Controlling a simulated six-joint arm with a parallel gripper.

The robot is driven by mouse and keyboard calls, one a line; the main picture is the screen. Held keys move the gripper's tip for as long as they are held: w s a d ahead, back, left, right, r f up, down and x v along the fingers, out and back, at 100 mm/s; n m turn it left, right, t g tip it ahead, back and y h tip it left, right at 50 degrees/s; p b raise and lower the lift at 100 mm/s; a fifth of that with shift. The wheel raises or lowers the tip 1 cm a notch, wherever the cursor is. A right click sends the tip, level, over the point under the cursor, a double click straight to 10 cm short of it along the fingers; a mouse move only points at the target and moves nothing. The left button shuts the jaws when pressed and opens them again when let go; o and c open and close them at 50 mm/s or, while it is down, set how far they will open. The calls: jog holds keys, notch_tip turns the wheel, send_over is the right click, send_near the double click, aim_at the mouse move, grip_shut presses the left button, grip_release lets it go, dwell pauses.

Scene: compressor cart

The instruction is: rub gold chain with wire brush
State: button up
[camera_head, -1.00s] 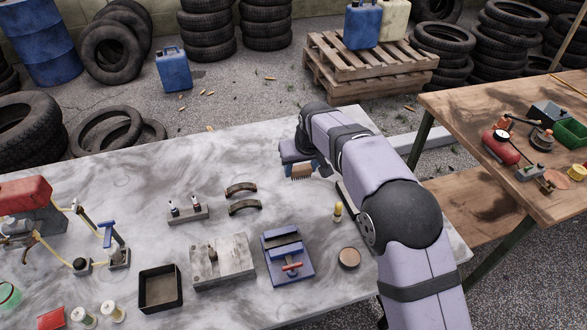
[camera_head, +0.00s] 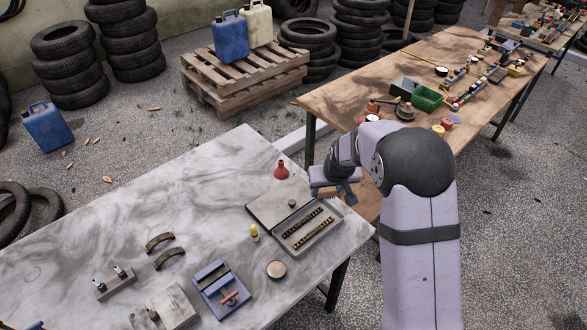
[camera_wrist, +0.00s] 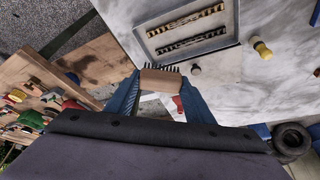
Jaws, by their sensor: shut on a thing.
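My gripper (camera_wrist: 155,95) is shut on the wire brush (camera_wrist: 160,81), a tan wooden block with dark bristles pointing toward the tray. The shallow metal tray (camera_head: 335,218) lies at the table's right end, left of my gripper. Two chains lie apart in it: a golden-brown one (camera_head: 314,233) nearer the front and a darker one (camera_head: 302,222) behind. The golden-brown chain (camera_wrist: 187,21) is the upper one in the wrist view. The brush is clear of both.
A flat lid with a knob (camera_head: 292,203) adjoins the tray. A red flask (camera_head: 281,170), a yellow-capped bottle (camera_head: 254,233) and a round tin (camera_head: 277,269) stand nearby. A blue vise-like fixture (camera_head: 220,290) is farther left. A wooden table (camera_head: 335,98) stands behind right.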

jog(key=f+m, duration=0.1)
jog(key=f, duration=0.1)
jog(key=s+f+m+h, duration=0.1)
jog(key=f, duration=0.1)
jog(key=shift+s+f+m, duration=0.1)
jog(key=shift+f+m, duration=0.1)
jog(key=shift+m, duration=0.2)
jog(key=shift+f, duration=0.1)
